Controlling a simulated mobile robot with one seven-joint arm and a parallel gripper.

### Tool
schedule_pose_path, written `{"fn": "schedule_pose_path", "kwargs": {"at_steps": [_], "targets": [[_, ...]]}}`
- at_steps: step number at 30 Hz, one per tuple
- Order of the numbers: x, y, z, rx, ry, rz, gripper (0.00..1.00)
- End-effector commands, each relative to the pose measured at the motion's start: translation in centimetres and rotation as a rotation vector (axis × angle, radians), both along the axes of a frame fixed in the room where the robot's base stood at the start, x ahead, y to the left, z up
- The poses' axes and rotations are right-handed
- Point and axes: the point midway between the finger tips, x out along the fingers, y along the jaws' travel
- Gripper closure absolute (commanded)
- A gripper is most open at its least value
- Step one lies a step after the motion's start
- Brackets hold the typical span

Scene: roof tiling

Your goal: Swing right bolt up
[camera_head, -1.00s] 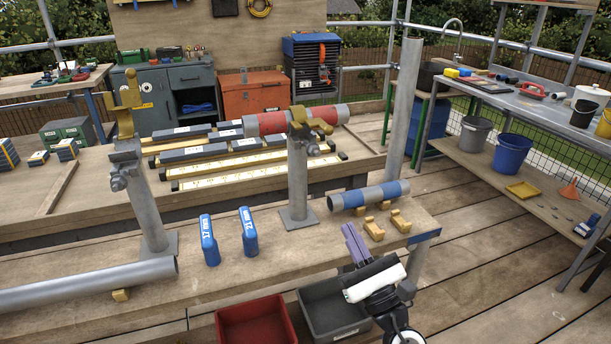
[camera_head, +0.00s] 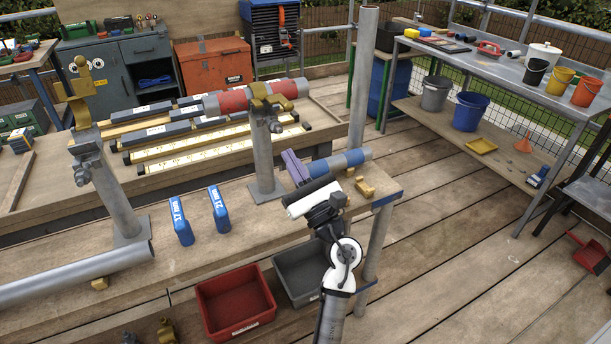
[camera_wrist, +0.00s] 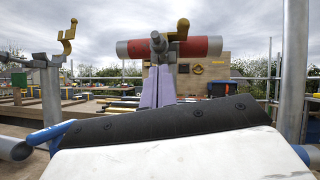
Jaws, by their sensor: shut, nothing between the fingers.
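The right post (camera_head: 264,165) stands on the bench and carries a brass clamp flap (camera_head: 266,98) at its top. The grey right bolt (camera_head: 276,127) sits on the front of that clamp; it also shows in the wrist view (camera_wrist: 158,43). A grey tube with red bands (camera_head: 232,101) crosses at the clamp. My gripper (camera_head: 291,158) has purple fingers, shut and empty, to the lower right of the bolt in the head view. In the wrist view, the fingers (camera_wrist: 158,70) point up just below the bolt; I cannot tell whether they touch it.
A blue-banded tube (camera_head: 343,161) lies close behind my gripper. Red (camera_head: 236,302) and grey bins sit below the bench edge.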

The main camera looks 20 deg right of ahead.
Motion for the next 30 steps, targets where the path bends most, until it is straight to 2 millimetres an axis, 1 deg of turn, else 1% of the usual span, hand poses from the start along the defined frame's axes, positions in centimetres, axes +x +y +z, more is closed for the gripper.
{"fn": "schedule_pose_path", "kwargs": {"at_steps": [1,6,10,22,30], "targets": [[-0.1,0.1,1.5,-0.001,-0.003,-0.003,1.00],[0.2,0.4,2.9,0.000,-0.002,-0.003,1.00],[0.3,0.5,3.2,0.000,-0.001,-0.004,1.00],[0.4,0.5,3.3,-0.001,0.001,-0.003,1.00],[1.2,-0.1,3.9,-0.002,0.042,-0.004,1.00]]}}
